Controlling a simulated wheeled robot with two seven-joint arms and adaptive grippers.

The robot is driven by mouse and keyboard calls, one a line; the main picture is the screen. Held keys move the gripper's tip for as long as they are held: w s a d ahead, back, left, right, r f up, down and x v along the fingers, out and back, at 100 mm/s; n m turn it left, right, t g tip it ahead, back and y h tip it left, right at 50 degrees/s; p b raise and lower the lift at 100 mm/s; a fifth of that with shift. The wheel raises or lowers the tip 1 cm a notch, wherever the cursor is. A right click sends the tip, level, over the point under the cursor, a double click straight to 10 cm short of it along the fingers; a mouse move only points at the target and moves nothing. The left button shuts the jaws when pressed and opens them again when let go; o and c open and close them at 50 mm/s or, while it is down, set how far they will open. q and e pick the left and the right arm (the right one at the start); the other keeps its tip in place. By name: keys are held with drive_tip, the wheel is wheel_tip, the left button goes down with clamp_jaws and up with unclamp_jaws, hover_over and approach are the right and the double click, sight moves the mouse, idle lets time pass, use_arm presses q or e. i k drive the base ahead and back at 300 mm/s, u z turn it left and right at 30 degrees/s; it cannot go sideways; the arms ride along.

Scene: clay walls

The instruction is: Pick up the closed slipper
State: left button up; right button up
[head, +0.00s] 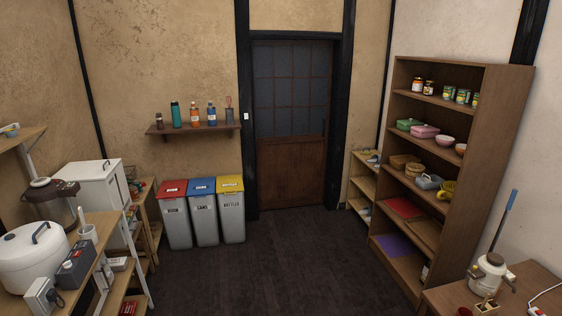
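A low wooden rack (362,184) stands between the door and the tall bookcase. A small pale and blue item (373,160) that looks like footwear lies on its top shelf. Another small pale item (366,212) lies on a lower shelf, partly hidden by the bookcase. Both are too small to tell whether either is a closed slipper. Neither of my grippers is in view.
The dark floor (280,265) is clear up to the door (292,125). Three lidded bins (204,220) stand left of the door. A tall bookcase (452,140) and a table (538,275) line the right. Shelving with appliances such as a white cooker (32,265) lines the left.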

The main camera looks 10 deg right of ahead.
sight(376, 159)
drive_tip(key=z, duration=0.15)
drive_tip(key=i, duration=1.95)
drive_tip(key=z, duration=0.65)
drive_tip(key=i, duration=2.15)
drive_tip(key=z, duration=0.4)
drive_tip(key=i, duration=0.6)
drive_tip(key=u, duration=1.2)
drive_tip(key=i, duration=2.8)
drive_tip(key=z, duration=1.5)
